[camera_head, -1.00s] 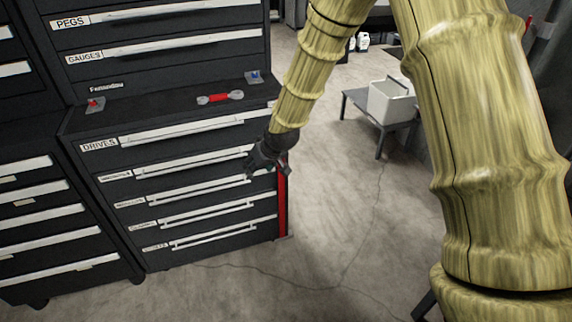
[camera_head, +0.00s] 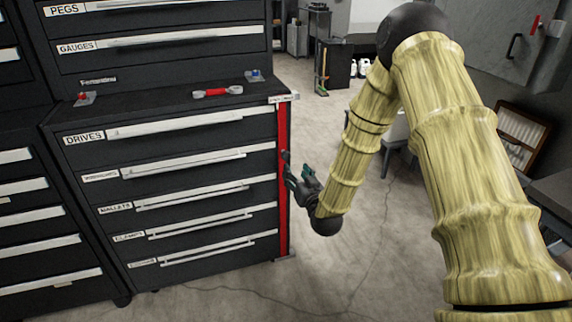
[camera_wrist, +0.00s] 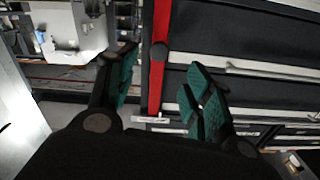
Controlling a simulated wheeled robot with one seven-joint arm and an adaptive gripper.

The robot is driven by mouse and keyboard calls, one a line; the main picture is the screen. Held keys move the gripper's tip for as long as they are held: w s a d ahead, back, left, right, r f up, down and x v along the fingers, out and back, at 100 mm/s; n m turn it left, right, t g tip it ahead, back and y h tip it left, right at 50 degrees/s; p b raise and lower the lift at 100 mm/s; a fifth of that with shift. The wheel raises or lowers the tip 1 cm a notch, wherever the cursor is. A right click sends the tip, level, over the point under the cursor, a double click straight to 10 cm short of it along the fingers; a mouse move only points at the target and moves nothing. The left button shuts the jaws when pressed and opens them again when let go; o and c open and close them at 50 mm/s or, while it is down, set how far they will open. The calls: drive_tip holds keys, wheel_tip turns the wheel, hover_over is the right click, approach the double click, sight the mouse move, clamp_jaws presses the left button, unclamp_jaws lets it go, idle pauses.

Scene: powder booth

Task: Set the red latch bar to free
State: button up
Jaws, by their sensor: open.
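The red latch bar (camera_head: 283,130) stands upright along the right front edge of the black drawer cabinet (camera_head: 190,200). It also shows in the wrist view (camera_wrist: 162,22), with a dark round knob on it. My gripper (camera_head: 300,172) is just right of the bar, at about its mid height. In the wrist view my gripper (camera_wrist: 160,80) has its green-padded fingers spread, one on each side of the bar in the picture, with nothing held. I cannot tell whether a finger touches the bar. In the head view my gripper hides a little of the bar's right edge.
A red-handled tool (camera_head: 217,92) and small fittings lie on the cabinet's ledge. The drawers have long pale handles, and all look shut. A pale bin stands behind my arm. The floor (camera_head: 340,265) right of the cabinet is clear.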

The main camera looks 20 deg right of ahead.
sight(287, 157)
drive_tip(key=w, duration=1)
drive_tip(key=shift+w+a, duration=0.1)
drive_tip(key=shift+w, duration=0.25)
